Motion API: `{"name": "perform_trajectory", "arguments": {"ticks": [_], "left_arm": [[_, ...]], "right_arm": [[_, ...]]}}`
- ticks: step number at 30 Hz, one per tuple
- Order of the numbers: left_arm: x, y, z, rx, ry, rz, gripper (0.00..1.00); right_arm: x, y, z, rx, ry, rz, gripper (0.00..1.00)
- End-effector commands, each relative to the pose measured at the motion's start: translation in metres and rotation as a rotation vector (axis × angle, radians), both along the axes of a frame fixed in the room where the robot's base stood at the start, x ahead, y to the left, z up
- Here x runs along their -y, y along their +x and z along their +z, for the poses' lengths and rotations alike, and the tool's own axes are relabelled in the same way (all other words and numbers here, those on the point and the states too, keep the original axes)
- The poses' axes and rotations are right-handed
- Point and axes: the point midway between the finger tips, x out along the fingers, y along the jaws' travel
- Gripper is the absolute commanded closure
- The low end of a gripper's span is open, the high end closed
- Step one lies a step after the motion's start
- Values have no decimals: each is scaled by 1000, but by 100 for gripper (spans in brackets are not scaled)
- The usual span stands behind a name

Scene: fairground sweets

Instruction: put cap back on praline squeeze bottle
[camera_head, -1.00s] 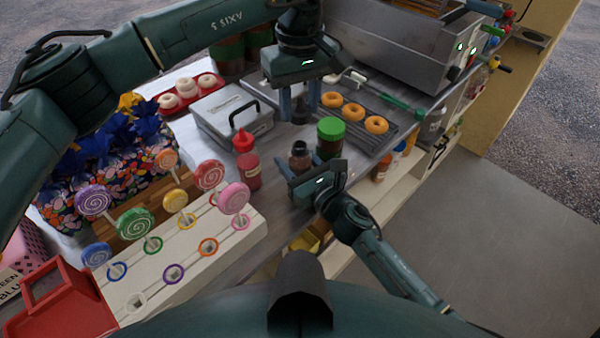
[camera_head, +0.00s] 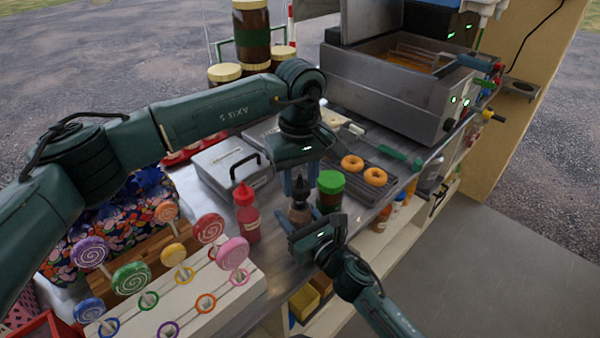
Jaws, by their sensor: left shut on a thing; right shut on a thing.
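The praline squeeze bottle (camera_head: 299,213), small and brown, stands upright near the counter's front edge. My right gripper (camera_head: 303,226) is shut on it from the front. The dark pointed cap (camera_head: 300,189) is between the fingers of my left gripper (camera_head: 300,182), which is shut on it from above. The cap is upright, directly over the bottle's top and very close to it. I cannot tell whether the cap touches the neck or is seated.
A green-lidded jar (camera_head: 330,188) stands close to the right of the bottle, and a red squeeze bottle (camera_head: 246,212) to its left. A metal box (camera_head: 228,165), doughnuts on a rack (camera_head: 372,158) and a lollipop stand (camera_head: 215,290) surround them.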

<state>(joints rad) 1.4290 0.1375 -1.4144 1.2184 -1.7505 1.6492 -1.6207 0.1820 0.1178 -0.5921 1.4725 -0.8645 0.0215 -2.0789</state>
Motion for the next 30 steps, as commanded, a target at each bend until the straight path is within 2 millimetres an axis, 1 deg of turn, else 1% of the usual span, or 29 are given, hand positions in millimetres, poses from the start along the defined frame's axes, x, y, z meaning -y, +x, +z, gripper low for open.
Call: {"name": "perform_trajectory", "arguments": {"ticks": [11, 21, 30], "left_arm": [[0, 0, 0, 0, 0, 0, 84], [0, 0, -17, -1, 0, 1, 84], [0, 0, -18, -1, 0, 0, 84]], "right_arm": [[0, 0, 0, -1, -1, 0, 94], [0, 0, 0, -1, -1, 0, 94], [0, 0, 0, -1, -1, 0, 94]]}}
